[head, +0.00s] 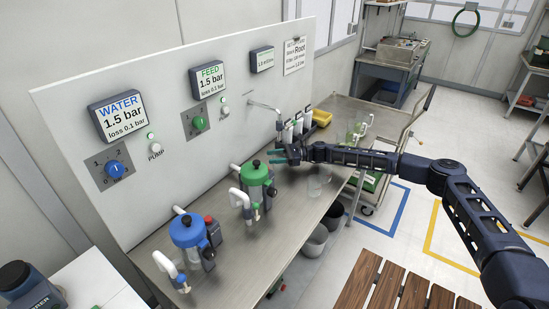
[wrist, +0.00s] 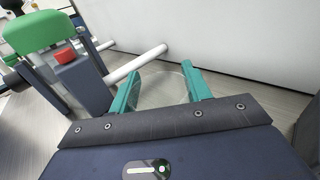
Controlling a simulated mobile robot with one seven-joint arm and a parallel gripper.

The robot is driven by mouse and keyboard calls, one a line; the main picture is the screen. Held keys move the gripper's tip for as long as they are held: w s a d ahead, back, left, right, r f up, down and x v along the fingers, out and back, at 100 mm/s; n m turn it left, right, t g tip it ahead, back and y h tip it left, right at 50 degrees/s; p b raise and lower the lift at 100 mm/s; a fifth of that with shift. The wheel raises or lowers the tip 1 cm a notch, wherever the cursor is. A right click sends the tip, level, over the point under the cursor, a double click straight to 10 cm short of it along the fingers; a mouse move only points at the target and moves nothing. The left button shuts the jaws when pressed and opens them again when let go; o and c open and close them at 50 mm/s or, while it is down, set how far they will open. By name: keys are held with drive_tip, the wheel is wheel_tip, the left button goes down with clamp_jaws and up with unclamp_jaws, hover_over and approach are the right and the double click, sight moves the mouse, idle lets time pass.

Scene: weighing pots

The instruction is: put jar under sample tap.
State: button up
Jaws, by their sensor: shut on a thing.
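My gripper (head: 278,156) reaches in from the right over the steel bench, close to the back panel. In the wrist view its two teal fingers (wrist: 163,88) are shut on a clear glass jar (wrist: 168,90), which shows only faintly between them. In the head view the held jar is hard to make out. The sample tap is probably the thin bent metal pipe (head: 266,107) coming out of the panel above my gripper. Whether the jar is directly below its outlet cannot be told.
A green-topped filter housing (head: 256,180) stands just left of my gripper; it also shows in the wrist view (wrist: 35,32). A blue-topped housing (head: 188,230) is nearer. A yellow tray (head: 322,118) lies behind.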

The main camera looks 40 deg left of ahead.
drive_tip(key=shift+f, duration=0.1)
drive_tip(key=o, duration=1)
drive_tip(key=shift+c, duration=0.2)
drive_tip(key=shift+w+d, duration=0.15)
drive_tip(key=shift+w, duration=0.05)
drive_tip(key=shift+v, duration=2.5)
